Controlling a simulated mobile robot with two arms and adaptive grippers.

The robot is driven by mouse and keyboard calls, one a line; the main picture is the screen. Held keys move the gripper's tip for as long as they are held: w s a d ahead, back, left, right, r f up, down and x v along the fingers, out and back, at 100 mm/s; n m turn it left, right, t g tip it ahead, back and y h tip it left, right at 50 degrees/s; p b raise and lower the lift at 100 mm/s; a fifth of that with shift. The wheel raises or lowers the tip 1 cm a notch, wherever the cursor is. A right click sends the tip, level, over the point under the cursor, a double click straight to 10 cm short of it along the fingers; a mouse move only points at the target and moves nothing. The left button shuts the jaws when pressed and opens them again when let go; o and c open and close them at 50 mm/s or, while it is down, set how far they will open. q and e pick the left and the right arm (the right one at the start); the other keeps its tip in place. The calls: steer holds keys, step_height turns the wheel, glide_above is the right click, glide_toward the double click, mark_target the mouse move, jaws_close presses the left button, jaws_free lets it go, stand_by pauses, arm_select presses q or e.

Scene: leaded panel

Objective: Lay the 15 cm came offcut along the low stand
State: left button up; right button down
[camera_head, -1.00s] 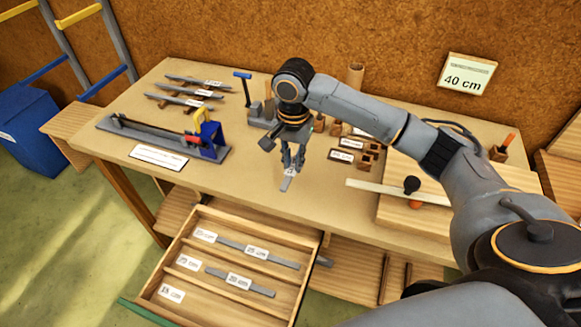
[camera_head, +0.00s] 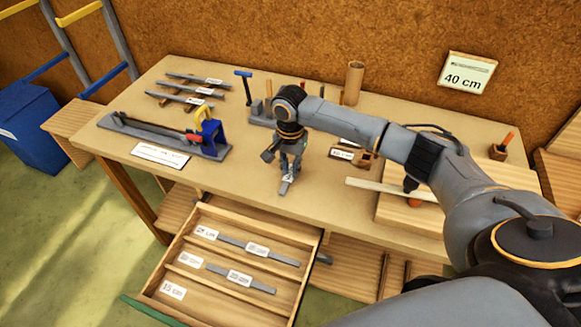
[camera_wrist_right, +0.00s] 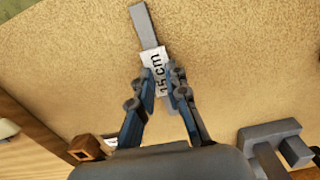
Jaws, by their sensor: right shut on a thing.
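The 15 cm came offcut (camera_head: 285,188) is a short grey strip with a white label. It also shows in the right wrist view (camera_wrist_right: 145,25), where the label reads "15 cm". My right gripper (camera_head: 289,171) is shut on it at the labelled part, and the far end sticks out beyond the fingers. The strip is over the table's front middle; I cannot tell whether it touches the top. I cannot say for sure which thing is the low stand. A grey block stand (camera_head: 259,113) with a blue-handled tool is behind my right gripper. My left gripper is not in view.
The open drawer (camera_head: 210,316) below the table's front edge holds labelled grey strips; its front "15 cm" compartment has no strip. A long grey jig (camera_head: 150,137) lies at left, with labelled cames (camera_head: 186,97) behind. A wooden board (camera_head: 400,213) is at right.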

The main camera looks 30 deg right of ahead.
steer(key=shift+f, duration=0.15)
steer(key=c, duration=1.3)
jaws_free()
steer(key=shift+c, duration=0.2)
